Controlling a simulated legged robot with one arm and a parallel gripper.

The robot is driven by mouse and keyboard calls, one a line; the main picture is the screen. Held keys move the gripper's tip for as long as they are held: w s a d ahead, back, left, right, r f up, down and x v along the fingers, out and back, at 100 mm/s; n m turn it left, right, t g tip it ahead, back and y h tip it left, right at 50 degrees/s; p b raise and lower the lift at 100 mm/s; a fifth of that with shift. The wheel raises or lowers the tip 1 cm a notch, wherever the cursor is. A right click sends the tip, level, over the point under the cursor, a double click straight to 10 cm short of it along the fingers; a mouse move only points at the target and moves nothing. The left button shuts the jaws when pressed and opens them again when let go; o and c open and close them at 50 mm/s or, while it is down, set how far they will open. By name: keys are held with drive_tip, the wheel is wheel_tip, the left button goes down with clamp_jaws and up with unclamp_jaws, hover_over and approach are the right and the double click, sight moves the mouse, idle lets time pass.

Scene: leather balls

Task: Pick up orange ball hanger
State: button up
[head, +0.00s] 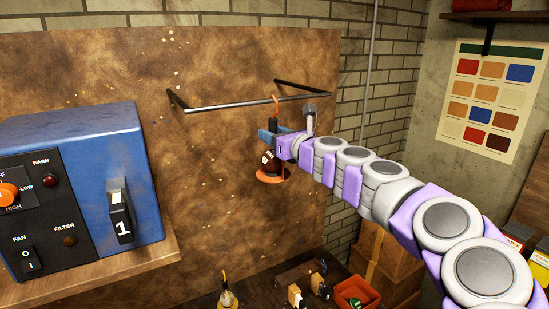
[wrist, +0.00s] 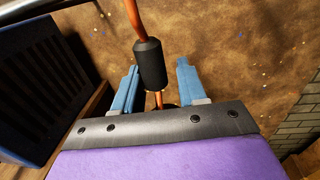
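The orange ball hanger (head: 275,107) hangs by its hook from the dark wall rail. It has a black grip (wrist: 150,63) on its orange rod. A dark ball (head: 269,160) sits on its round orange base (head: 272,176). My gripper (head: 271,134) is at the hanger's grip, below the rail. In the wrist view my gripper (wrist: 158,82) is open, with a blue finger on either side of the grip. A gap shows between the grip and the right finger. The hanger's lower part is mostly hidden behind my gripper's body in the wrist view.
The black rail (head: 225,105) juts from a brown leather-like panel (head: 225,65). A blue control box (head: 150,165) stands on a wooden shelf (head: 150,262) at left. Below are a dark workbench, an orange bin (head: 358,291) and cardboard boxes (head: 385,258).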

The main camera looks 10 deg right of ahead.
drive_tip(key=shift+a, duration=0.15)
clamp_jaws()
drive_tip(key=shift+r, duration=0.1)
idle(0.3)
